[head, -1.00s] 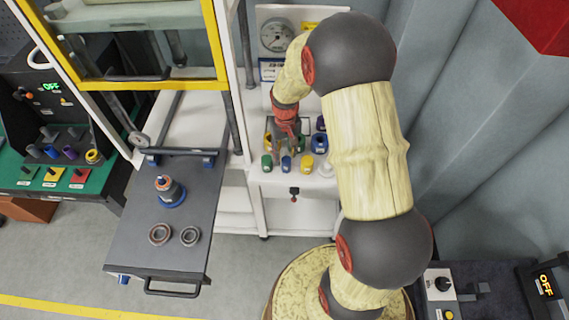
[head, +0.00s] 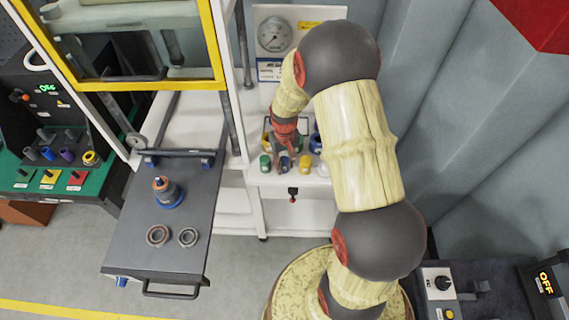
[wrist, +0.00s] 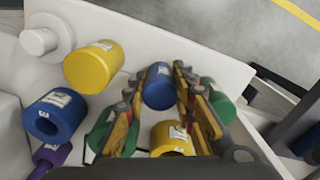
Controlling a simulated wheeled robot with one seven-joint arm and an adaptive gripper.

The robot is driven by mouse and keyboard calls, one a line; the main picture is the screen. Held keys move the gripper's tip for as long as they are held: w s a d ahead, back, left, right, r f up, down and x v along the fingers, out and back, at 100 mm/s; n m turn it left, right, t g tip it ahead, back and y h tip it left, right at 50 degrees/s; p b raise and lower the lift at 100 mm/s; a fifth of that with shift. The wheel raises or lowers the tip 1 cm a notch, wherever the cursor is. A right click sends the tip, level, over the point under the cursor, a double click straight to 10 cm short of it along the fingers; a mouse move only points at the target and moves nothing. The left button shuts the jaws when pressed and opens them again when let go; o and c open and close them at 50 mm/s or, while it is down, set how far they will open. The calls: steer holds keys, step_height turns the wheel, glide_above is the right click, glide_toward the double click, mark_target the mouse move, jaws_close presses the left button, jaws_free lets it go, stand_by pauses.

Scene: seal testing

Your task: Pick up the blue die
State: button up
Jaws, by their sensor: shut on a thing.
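The blue die (wrist: 158,86) is a small blue cylinder between the two fingers of my gripper (wrist: 157,92) in the wrist view. My gripper is shut on it, with one finger on each side. In the head view my gripper (head: 283,156) is low over the front of the white shelf, and the die is mostly hidden by the fingers. I cannot tell whether the die still touches the shelf.
Close around the fingers stand green dies (wrist: 212,103) and a yellow die (wrist: 172,139). A larger yellow cylinder (wrist: 94,66), a larger blue one (wrist: 54,116), a purple one (wrist: 51,154) and a white one (wrist: 39,41) stand left. A grey cart (head: 135,232) stands left of the shelf.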

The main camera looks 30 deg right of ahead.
jaws_close()
steer(key=shift+r, duration=0.15)
